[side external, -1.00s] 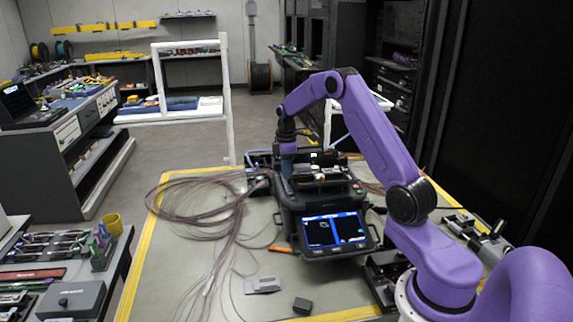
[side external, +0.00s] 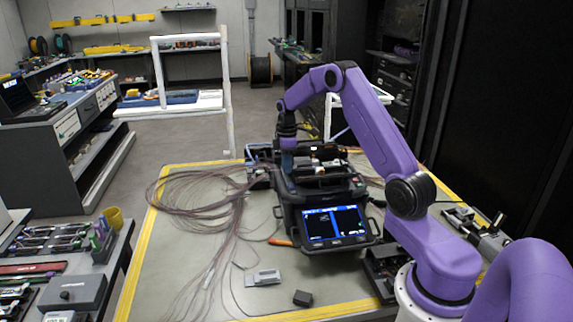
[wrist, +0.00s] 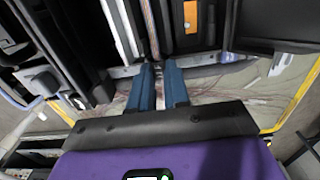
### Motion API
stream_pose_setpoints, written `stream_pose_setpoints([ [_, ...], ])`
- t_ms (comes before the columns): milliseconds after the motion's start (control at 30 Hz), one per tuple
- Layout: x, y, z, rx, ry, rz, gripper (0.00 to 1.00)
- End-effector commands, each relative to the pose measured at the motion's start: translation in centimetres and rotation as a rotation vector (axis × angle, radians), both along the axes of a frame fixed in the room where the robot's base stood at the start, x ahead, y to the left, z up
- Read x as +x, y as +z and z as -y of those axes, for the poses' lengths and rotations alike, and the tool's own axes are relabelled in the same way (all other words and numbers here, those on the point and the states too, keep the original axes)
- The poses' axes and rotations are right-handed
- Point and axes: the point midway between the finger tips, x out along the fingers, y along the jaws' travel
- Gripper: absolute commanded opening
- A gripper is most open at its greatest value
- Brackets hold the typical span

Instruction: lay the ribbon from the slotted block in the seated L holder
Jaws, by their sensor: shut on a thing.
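The black fusion splicer (side external: 285,205) stands on the mat with its screen facing the front. My gripper (side external: 288,176) points down at the splicer's left end. In the wrist view, the two blue fingers of my gripper (wrist: 160,68) reach to the edge of the splicer, next to silver and dark parts of its top (wrist: 122,30). The seated L holder is hidden or cannot be told apart from the splicer's top. I cannot make out the slotted block for certain.
A loose tangle of fibre (side external: 200,200) lies on the mat left of the splicer. A grey piece (side external: 263,277), a small dark block (side external: 302,298) and an orange tool (side external: 281,242) lie in front. A dark device (side external: 482,228) stands at the right.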

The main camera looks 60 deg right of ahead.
Motion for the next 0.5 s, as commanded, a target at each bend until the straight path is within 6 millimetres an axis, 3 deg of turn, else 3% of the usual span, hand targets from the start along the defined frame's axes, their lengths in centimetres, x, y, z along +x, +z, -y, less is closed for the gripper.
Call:
stream_pose_setpoints([
  [367,-0.39,-0.07,0.52,-0.003,-0.006,-0.007,0.00],
  [400,-0.40,-0.07,0.53,-0.003,-0.006,-0.007,0.26],
  [467,-0.44,-0.07,0.55,-0.002,-0.006,-0.008,0.44],
  [500,-0.46,-0.08,0.56,-0.003,-0.006,-0.008,0.45],
])
